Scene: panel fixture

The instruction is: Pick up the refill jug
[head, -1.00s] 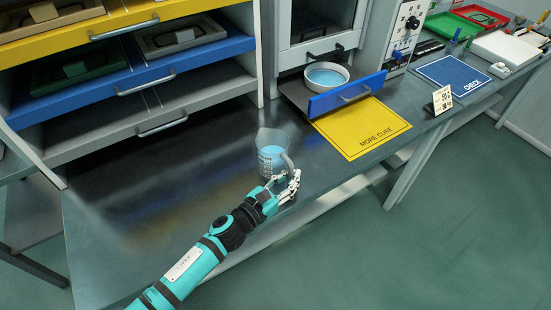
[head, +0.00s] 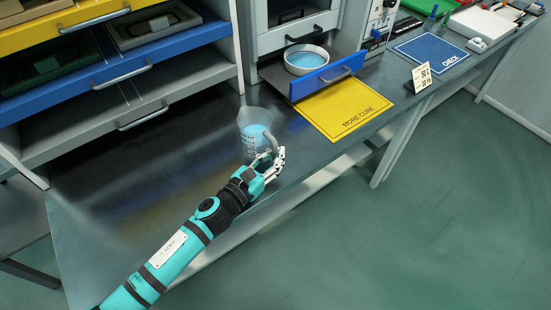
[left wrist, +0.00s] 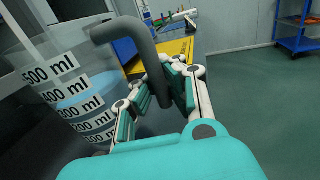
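The refill jug (head: 254,128) is a clear beaker with a measuring scale, blue liquid and a grey handle. It stands upright near the bench's front edge; whether its base touches the bench I cannot tell. My left gripper (head: 275,160) is at the jug's handle on its front right side. In the left wrist view, the grey handle (left wrist: 150,62) runs down between the two fingers of the gripper (left wrist: 163,98), which close on it from both sides. The jug's scale (left wrist: 75,95) shows at the left there. My right gripper is not in view.
A yellow "MORE CURE" mat (head: 345,108) lies right of the jug. Behind it, an open blue-fronted drawer (head: 327,77) holds a round bowl of blue liquid (head: 306,60). A shelf unit with drawers (head: 130,85) stands at back left. The dark bench (head: 130,185) is bare left of the jug.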

